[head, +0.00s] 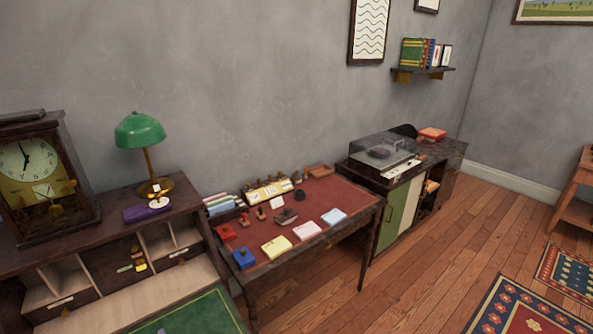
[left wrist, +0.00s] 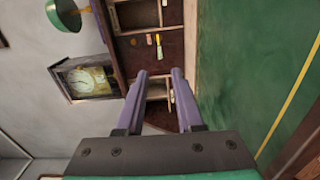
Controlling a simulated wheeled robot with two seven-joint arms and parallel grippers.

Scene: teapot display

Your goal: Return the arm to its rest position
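My left gripper (left wrist: 160,73) shows in the left wrist view as two purple fingers on a dark mount. The fingers are apart, with nothing held between them. They point toward the pigeonholes of the writing desk (left wrist: 135,48), and the green desk surface (left wrist: 245,60) fills the right of that view. I cannot tell the exact distance to the desk.
In the head view, a clock (head: 38,180), a green lamp (head: 140,130) and a purple item (head: 148,209) stand on the desk (head: 100,240). A red-topped table (head: 330,192) with stamps and pads is beside it. Wooden floor (head: 430,270) is open at the lower right.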

